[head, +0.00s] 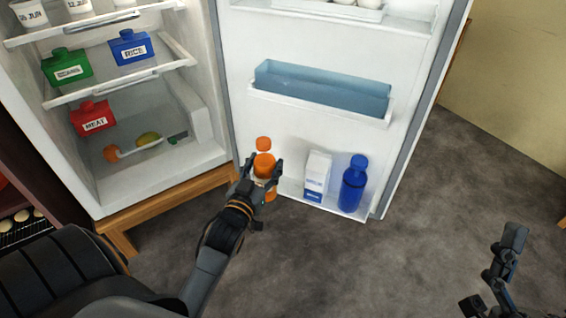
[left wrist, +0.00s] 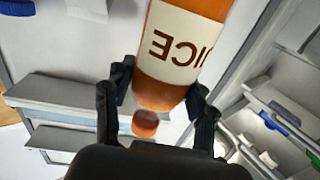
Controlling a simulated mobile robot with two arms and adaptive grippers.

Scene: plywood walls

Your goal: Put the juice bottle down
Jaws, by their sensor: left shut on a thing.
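The juice bottle (head: 264,163) is orange with an orange cap and stands roughly upright at the left end of the fridge door's bottom shelf (head: 332,205). My left gripper (head: 262,172) is shut around its upper body. In the left wrist view the bottle (left wrist: 185,55) shows its white label with dark letters, upside down, between the two fingers (left wrist: 160,97). The arm hides part of the bottle's lower end, so I cannot tell whether its base touches the shelf. My right gripper (head: 495,275) is empty at the lower right, partly cut off by the frame.
A white carton (head: 317,176) and a blue bottle (head: 353,185) stand on the same shelf, to the right. An empty blue bin (head: 320,90) is above. The fridge holds green (head: 67,67), blue (head: 130,48) and red (head: 92,118) boxes. The floor in front is clear.

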